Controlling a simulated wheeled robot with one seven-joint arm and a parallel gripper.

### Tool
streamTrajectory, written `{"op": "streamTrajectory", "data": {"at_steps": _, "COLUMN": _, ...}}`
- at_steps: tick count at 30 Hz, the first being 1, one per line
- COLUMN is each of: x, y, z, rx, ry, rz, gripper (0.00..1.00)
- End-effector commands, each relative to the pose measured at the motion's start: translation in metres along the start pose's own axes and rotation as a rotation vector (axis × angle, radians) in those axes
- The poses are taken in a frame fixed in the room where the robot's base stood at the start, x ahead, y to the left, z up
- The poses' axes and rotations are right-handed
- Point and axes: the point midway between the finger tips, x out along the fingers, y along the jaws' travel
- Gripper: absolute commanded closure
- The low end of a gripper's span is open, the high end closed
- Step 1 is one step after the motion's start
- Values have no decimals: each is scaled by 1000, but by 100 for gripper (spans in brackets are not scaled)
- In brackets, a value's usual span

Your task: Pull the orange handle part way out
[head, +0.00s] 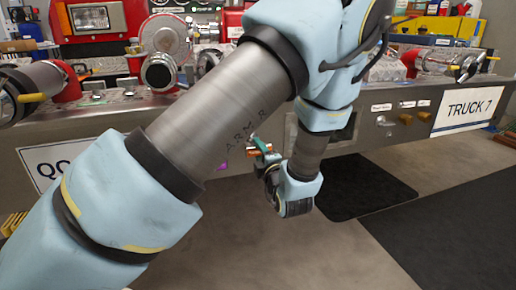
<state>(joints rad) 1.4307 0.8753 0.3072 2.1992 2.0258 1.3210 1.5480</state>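My arm crosses the head view from lower left to upper right and bends down. My gripper (262,156) is at its end, near the front face of the bumper and partly hidden by my own wrist. A small orange piece (254,153) shows right at the fingertips; it looks like the orange handle, and its far end is hidden. A green piece (262,144) lies just above it. The fingers are too small and covered to tell whether they are open or shut on the handle. How far out the handle stands cannot be told.
The grey steel bumper (385,145) runs across the view, with a TRUCK 7 sign (467,109) at right. A small purple piece (222,167) is left of my gripper. Hose fittings (160,72) stand on top. A black mat (365,187) lies on open floor.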

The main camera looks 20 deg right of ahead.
Motion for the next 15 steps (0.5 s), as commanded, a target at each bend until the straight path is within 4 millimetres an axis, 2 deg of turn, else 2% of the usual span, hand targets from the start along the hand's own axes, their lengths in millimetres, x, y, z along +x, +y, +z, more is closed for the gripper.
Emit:
{"op": "streamTrajectory", "data": {"at_steps": 1, "x": 0, "y": -1, "z": 0, "rx": 1, "ry": 0, "rz": -1, "gripper": 55}}
{"op": "streamTrajectory", "data": {"at_steps": 8, "x": 0, "y": 0, "z": 0, "rx": 0, "ry": 0, "rz": 0, "gripper": 30}}
{"op": "streamTrajectory", "data": {"at_steps": 15, "x": 0, "y": 0, "z": 0, "rx": 0, "ry": 0, "rz": 0, "gripper": 30}}
